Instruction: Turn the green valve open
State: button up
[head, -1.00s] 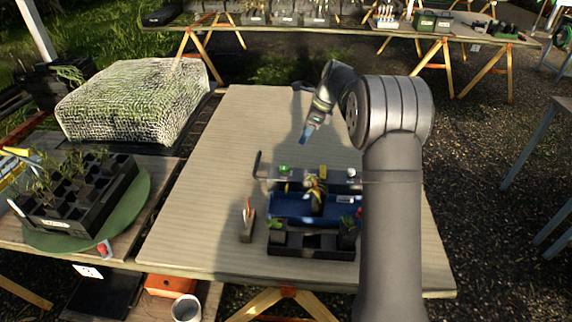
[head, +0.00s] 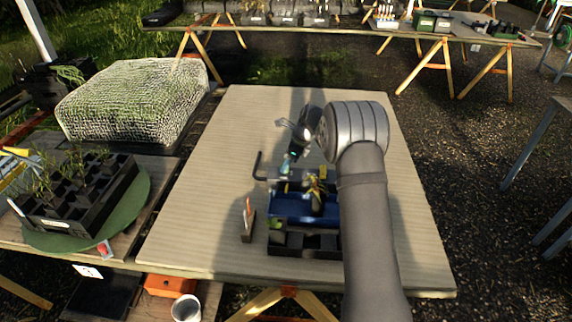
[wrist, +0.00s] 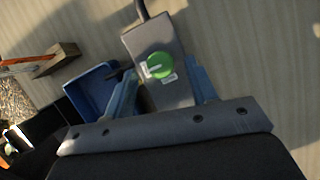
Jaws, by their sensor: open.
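The green valve is a round green knob (wrist: 160,65) with a pale mark, on a grey block (wrist: 150,45) in the wrist view. My gripper (wrist: 161,72) is open, with one blue finger on each side of the knob in that view. I cannot tell how far above the knob the fingertips are, and no contact with it shows. In the head view my gripper (head: 287,164) points down over the block at the back of the blue tray (head: 290,212). There it largely hides the knob.
A small wooden stand (head: 248,225) is left of the tray, and a black planter (head: 285,249) is in front. A yellow and black item (head: 317,195) lies in the tray. The tabletop (head: 210,170) is clear to the left.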

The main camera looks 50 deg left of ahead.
jog(key=shift+x, duration=0.95)
jog(key=shift+c, duration=0.2)
jog(key=c, duration=0.9)
jog(key=shift+c, duration=0.2)
